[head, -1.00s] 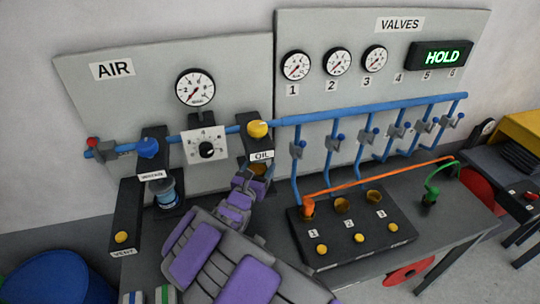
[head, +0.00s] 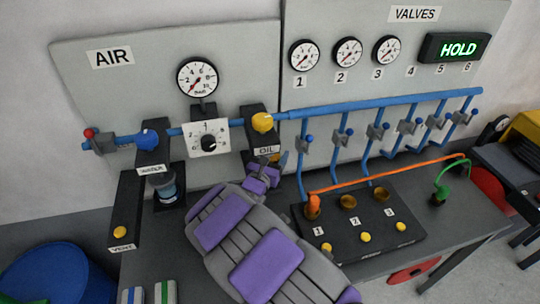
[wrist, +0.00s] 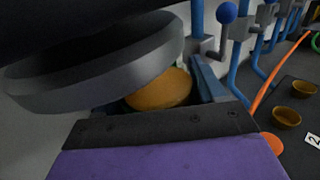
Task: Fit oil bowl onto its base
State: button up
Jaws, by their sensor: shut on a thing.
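The oil unit (head: 262,140) hangs on the blue pipe, with a yellow knob (head: 262,122) on top and an OIL label. My gripper (head: 266,172) is just below that label. In the wrist view, my gripper (wrist: 165,108) is shut on the amber oil bowl (wrist: 160,91), of which only part shows. A thick dark grey round part (wrist: 100,70), apparently the base's underside, is tilted in the picture above and left of the bowl. I cannot tell whether they touch. In the head view my arm and gripper hide most of the bowl.
The water unit (head: 150,140) with its clear bowl (head: 165,187) is left of my gripper. A black box (head: 358,225) with amber cups and yellow buttons stands to the right. An orange hose (head: 390,172) crosses above it. Blue valve pipes (head: 335,150) stand close behind.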

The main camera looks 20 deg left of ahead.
jog(key=shift+s+d, duration=0.15)
jog(key=shift+d, duration=0.7)
jog(key=shift+f, duration=0.1)
jog(key=shift+a+f, duration=0.3)
jog(key=shift+a, duration=0.15)
jog(key=o, duration=1)
jog(key=shift+a, duration=0.4)
jog(key=shift+o, duration=0.6)
jog(key=shift+a+f, duration=0.15)
jog(key=shift+a, duration=0.15)
jog(key=shift+o, duration=1)
jog(key=shift+d+r, duration=0.15)
jog(key=shift+d, duration=0.35)
jog(key=shift+d+r, duration=0.15)
jog(key=shift+d, duration=0.35)
jog(key=shift+a+r, duration=0.25)
jog(key=shift+r, duration=0.05)
jog(key=shift+s+a+r, duration=0.1)
jog(key=shift+a+r, duration=0.1)
jog(key=shift+a, duration=0.1)
jog(key=shift+s+a+f, duration=0.1)
jog(key=shift+s+a, duration=0.2)
jog(key=shift+s, duration=0.3)
jog(key=shift+s+a+f, duration=0.1)
jog(key=shift+s+a, duration=0.15)
jog(key=shift+s, duration=0.35)
jog(key=s+p, duration=0.1)
jog(key=s, duration=0.8)
jog(key=shift+s, duration=0.15)
